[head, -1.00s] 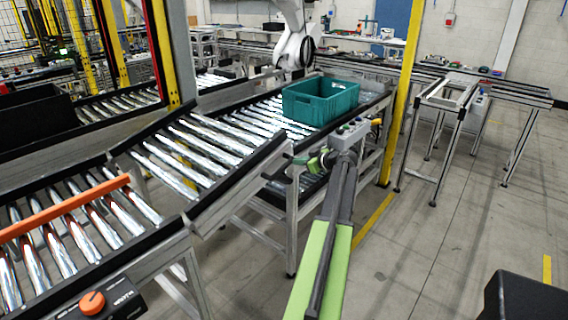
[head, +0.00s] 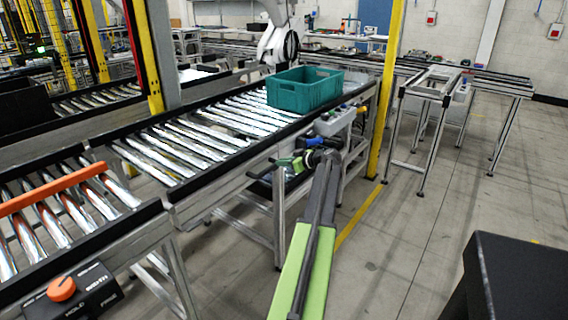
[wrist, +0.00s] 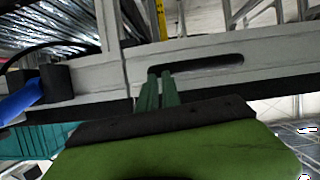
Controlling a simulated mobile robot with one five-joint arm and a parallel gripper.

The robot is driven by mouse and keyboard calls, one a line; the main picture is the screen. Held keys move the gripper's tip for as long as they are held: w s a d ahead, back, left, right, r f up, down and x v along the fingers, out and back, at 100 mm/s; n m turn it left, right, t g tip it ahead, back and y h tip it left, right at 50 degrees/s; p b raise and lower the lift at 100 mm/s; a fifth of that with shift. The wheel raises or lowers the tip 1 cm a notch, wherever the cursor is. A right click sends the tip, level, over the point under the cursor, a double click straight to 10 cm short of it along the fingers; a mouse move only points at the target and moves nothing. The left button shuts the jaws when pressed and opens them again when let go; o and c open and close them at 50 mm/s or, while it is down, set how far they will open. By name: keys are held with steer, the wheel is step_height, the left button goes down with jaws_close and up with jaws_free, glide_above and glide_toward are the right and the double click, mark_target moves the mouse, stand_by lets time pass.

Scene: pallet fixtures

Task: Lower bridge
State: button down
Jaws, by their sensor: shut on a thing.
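The bridge (head: 172,156) is the roller section between the left conveyor and the right conveyor in the head view. It lies about level, in line with both; whether it rests fully on its supports I cannot tell. My gripper (head: 287,163) is at the near side of the bridge, toward its right end. In the wrist view my gripper's green fingers (wrist: 160,92) are shut at the left end of a dark slot in the bridge's grey side rail (wrist: 110,75). The rail part between the fingers is mostly hidden.
A teal tote (head: 300,92) stands on the right conveyor. An orange bar (head: 58,190) crosses the left conveyor, with a knob box (head: 85,293) below it. A yellow post (head: 388,90) stands behind my gripper.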

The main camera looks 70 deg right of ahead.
steer(key=shift+w, duration=0.25)
steer(key=d+r+p+v, duration=0.1)
steer(key=r+p+v, duration=0.1)
steer(key=p+v, duration=0.6)
steer(key=v, duration=0.4)
steer(key=shift+s+r, duration=0.2)
steer(key=shift+r, duration=0.3)
steer(key=shift+a, duration=0.15)
